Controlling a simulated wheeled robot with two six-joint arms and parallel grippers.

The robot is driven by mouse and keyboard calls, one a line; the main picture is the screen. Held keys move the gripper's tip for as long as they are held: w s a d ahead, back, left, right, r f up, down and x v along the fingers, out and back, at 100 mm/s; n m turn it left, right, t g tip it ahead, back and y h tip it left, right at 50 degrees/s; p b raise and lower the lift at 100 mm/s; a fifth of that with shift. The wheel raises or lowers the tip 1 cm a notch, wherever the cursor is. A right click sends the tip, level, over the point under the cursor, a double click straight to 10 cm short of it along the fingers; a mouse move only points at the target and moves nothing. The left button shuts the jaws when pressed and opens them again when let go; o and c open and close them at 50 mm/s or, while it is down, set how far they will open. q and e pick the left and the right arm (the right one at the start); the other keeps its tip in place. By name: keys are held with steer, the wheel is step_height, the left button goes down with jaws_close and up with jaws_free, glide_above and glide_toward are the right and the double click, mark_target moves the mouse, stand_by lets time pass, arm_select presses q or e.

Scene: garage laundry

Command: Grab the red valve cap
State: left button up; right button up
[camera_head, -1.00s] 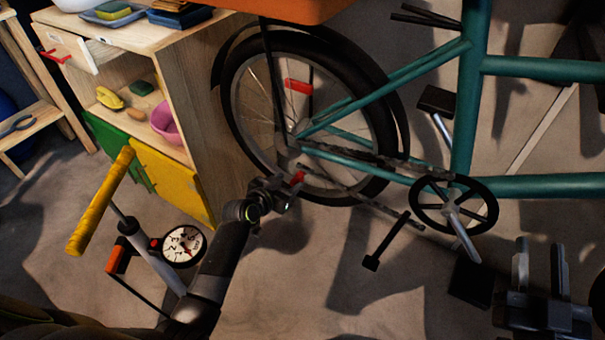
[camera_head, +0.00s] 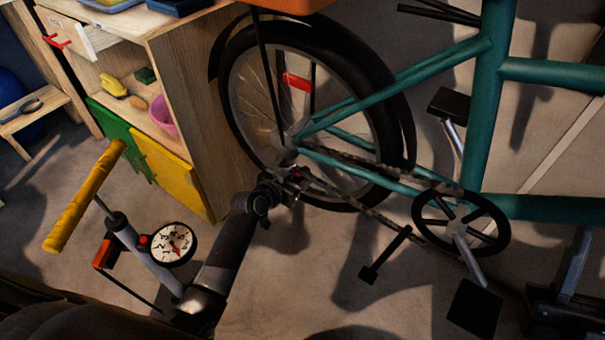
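A small red piece that looks like the valve cap (camera_head: 300,172) shows low on the bicycle's rear wheel (camera_head: 237,112), near the hub and chain. My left gripper (camera_head: 293,184) is right at it, its dark fingers overlapping the wheel's lower part. The fingers are small and dark, so I cannot tell whether they are apart or closed on the red piece. My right gripper (camera_head: 577,262) is at the lower right edge, partly cut off and away from the wheel. One upright finger shows clearly.
The teal bicycle frame (camera_head: 487,100), crank (camera_head: 461,223) and pedals stand right of my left gripper. A floor pump with yellow handle (camera_head: 85,197) and gauge (camera_head: 174,244) stands beside my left arm. A wooden cabinet (camera_head: 195,90) is behind. Bare floor (camera_head: 300,290) lies below the wheel.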

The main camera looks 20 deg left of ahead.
arm_select(q)
steer(key=shift+w+d, duration=0.1)
steer(key=shift+w, duration=0.05)
steer(key=shift+c, duration=0.5)
jaws_close()
